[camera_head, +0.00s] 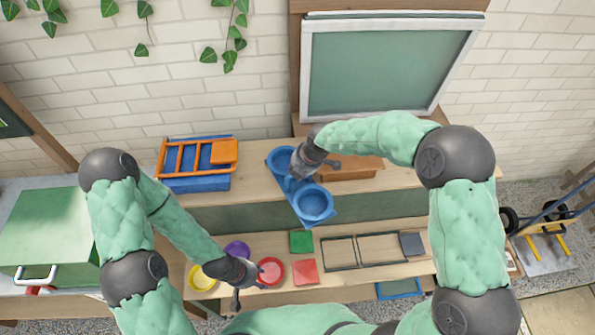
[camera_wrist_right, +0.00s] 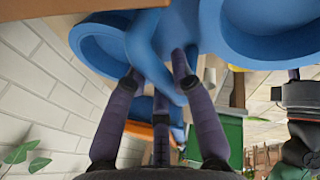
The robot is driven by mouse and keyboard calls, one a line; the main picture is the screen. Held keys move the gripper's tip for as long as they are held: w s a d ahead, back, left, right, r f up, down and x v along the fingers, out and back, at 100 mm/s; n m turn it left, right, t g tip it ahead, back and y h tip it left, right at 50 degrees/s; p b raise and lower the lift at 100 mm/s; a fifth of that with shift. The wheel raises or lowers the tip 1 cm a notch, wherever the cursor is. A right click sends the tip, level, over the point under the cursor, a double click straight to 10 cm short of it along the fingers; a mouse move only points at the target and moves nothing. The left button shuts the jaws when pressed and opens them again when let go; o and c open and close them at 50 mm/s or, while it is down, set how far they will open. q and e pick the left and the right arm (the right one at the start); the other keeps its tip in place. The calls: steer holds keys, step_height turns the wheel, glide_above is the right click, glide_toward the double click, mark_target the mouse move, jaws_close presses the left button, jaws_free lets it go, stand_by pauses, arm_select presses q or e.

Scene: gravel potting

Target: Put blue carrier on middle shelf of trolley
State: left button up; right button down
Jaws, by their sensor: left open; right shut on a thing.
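The blue carrier (camera_head: 313,205) has two round cup holders and a handle between them. It is at the middle of the upper wooden shelf (camera_head: 255,190), its near end overlapping the front edge in the head view; I cannot tell whether it touches the shelf. My right gripper (camera_head: 300,174) is shut on its handle. In the right wrist view the fingers close on the middle of the blue carrier (camera_wrist_right: 160,40) between the two rings. My left gripper (camera_head: 240,288) is open and empty over the lower bench, beside a red round dish (camera_head: 270,271). I cannot make out a shelved trolley.
An orange rack (camera_head: 197,157) on a blue base stands left of the carrier. A green board (camera_head: 385,65) leans behind. Yellow (camera_head: 202,280) and purple (camera_head: 237,249) dishes, coloured squares and a dark frame (camera_head: 363,249) lie on the lower bench. A hand truck (camera_head: 545,225) stands right.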

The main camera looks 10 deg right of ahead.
steer(key=shift+f, duration=0.1)
steer(key=c, duration=1)
jaws_free()
steer(key=shift+c, duration=0.2)
